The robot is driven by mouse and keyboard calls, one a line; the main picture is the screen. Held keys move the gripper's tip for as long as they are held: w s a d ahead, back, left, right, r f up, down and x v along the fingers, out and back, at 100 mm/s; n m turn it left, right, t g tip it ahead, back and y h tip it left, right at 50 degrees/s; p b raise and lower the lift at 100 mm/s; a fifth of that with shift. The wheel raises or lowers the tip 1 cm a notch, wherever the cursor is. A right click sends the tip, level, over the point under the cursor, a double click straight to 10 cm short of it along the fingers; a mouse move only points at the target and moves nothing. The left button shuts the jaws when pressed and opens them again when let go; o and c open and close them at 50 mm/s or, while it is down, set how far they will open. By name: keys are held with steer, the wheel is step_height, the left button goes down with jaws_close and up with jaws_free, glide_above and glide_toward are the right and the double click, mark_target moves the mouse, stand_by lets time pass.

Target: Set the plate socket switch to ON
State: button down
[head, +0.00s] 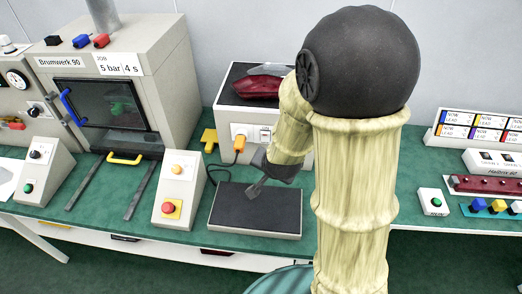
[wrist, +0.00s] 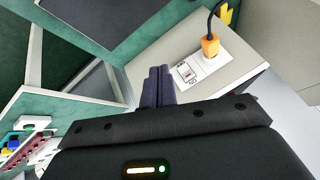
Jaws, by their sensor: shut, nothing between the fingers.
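The plate socket (head: 239,131) is on the front of a light box at the back, with an orange plug (head: 239,143) in it. Its switch (head: 265,134) is just to the right. In the wrist view, the switch (wrist: 186,71) shows a small red mark beside the orange plug (wrist: 210,45); its ON or OFF position is too small to read surely. My gripper (head: 254,192) is shut and empty, over the dark plate (head: 225,213) in the head view. In the wrist view, my fingers (wrist: 158,84) appear just left of the switch; contact is not visible.
A sloped box with a red button (head: 168,208) stands left of the dark plate. A yellow piece (head: 209,139) is left of the socket. My arm hides the bench to the right.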

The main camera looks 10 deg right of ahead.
steer(key=w+a+f+m+t+h+b, duration=0.1)
steer(key=w+f+m+t+h+b, duration=0.2)
steer(key=f+m+t+b, duration=0.3)
steer(key=w+a+f+m+t+h+b, duration=0.1)
steer(key=w+f+m+t+h+b, duration=0.2)
steer(key=f+m+t+b, duration=0.4)
steer(key=m+t+b, duration=0.1)
steer(key=b, duration=0.1)
steer(key=shift+w+a+f+h+b, duration=0.2)
steer(key=shift+w+a+h+b, duration=0.1)
steer(key=shift+a, duration=0.1)
steer(key=p, duration=0.4)
glide_toward(262, 133)
steer(key=x, duration=0.6)
steer(key=shift+w+d+r, duration=0.1)
steer(key=shift+w+d, duration=0.05)
steer(key=shift+w, duration=0.25)
